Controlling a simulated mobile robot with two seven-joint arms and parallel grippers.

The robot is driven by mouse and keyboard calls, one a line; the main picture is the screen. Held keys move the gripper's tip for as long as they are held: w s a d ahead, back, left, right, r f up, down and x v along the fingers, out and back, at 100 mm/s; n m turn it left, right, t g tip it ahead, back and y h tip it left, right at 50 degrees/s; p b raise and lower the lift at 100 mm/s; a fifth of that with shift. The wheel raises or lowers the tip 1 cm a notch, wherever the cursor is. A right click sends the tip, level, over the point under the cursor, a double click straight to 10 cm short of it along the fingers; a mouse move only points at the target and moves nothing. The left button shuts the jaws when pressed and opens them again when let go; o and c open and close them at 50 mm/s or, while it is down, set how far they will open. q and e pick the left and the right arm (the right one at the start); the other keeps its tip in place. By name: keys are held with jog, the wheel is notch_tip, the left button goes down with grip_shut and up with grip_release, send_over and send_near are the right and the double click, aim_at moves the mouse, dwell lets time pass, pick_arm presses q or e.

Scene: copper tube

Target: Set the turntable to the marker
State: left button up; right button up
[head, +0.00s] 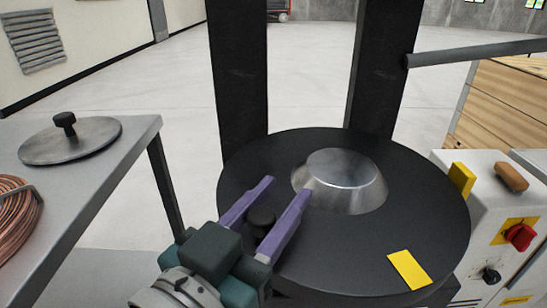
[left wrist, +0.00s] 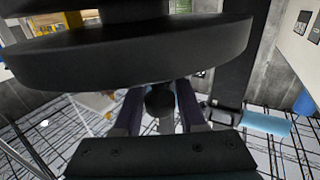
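The turntable (head: 240,180) is a dark round disc with a shiny metal hub (head: 345,180) on it. A yellow patch (head: 410,268) lies on its near right part. A yellow marker (head: 461,178) stands on the light control box just beyond the disc's right edge; patch and marker are apart. A black knob (head: 261,216) stands at the disc's near left. My left gripper (head: 272,192) is open, its purple fingers on either side of the knob with gaps showing. The left wrist view also shows the knob (left wrist: 160,100) between the fingers. My right gripper is not in view.
A grey table (head: 110,185) at left holds a metal lid (head: 75,140) and a copper coil (head: 14,215). Black posts (head: 240,75) rise behind the disc. The control box (head: 480,225) has a red switch (head: 519,237). A grey bar (head: 470,53) crosses the upper right.

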pick_arm(q)
grip_shut()
dwell(1.0)
